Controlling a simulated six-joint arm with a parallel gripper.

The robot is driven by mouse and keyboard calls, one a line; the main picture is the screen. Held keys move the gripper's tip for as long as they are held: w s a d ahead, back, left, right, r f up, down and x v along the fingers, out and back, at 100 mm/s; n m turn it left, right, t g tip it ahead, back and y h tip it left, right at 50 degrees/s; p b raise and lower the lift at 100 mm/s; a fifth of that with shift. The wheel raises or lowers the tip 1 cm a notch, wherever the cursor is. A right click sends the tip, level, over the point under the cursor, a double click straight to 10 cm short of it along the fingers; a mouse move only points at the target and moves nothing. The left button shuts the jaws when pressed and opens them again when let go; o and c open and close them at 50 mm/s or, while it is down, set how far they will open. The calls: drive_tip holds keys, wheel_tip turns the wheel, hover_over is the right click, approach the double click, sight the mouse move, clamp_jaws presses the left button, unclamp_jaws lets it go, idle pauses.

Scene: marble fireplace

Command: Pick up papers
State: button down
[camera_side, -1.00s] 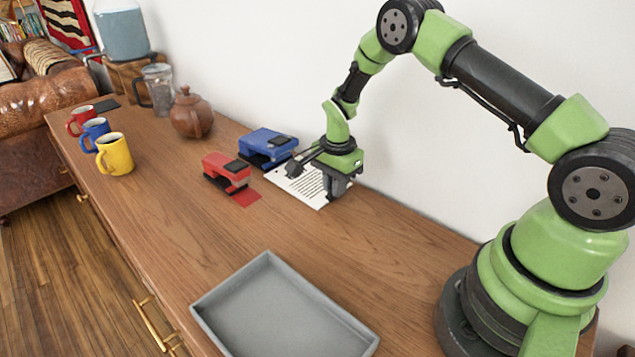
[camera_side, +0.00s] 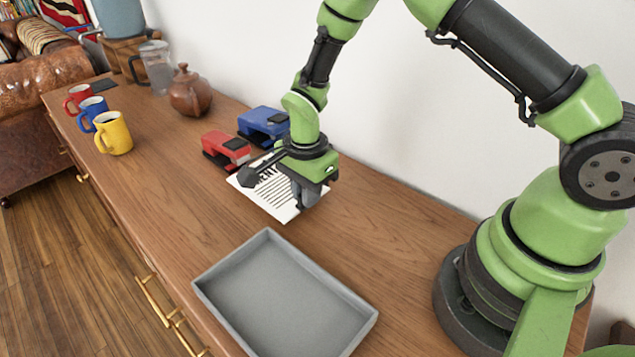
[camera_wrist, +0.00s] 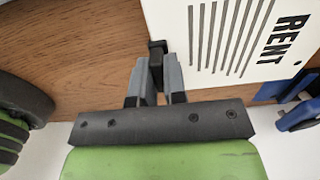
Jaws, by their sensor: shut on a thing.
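The white paper (camera_side: 268,205), printed with dark lines and large letters, is out in front of the two staplers in the side view. It appears raised a little above the wooden top, though the gap is hard to judge. My gripper (camera_side: 308,195) is shut at its right edge. A small black piece (camera_wrist: 157,48) sits between the fingertips at the paper's edge. I cannot tell whether there are several sheets.
A grey tray (camera_side: 366,318) lies on the wooden top at the front. A red stapler (camera_side: 226,148) and a blue stapler (camera_side: 264,122) stand behind the paper. A brown teapot (camera_side: 190,95) and a yellow mug (camera_side: 113,135) are further left. The wood between paper and tray is clear.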

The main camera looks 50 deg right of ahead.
sight(277, 179)
wheel_tip(277, 179, up, 11)
drive_tip(key=shift+s+a+f, duration=0.1)
drive_tip(key=shift+s+f, duration=0.4)
drive_tip(key=shift+f, duration=1.6)
drive_tip(key=shift+s+a+f, duration=0.1)
drive_tip(key=shift+s+f, duration=0.35)
drive_tip(key=shift+f, duration=1.65)
drive_tip(key=shift+s+a+f, duration=0.1)
drive_tip(key=shift+s+f, duration=0.4)
drive_tip(key=shift+f, duration=1.6)
drive_tip(key=shift+w+f, duration=0.25)
drive_tip(key=shift+w, duration=0.3)
drive_tip(key=shift+w, duration=0.2)
drive_tip(key=shift+w, duration=0.75)
drive_tip(key=shift+w, duration=0.15)
drive_tip(key=shift+w, duration=0.7)
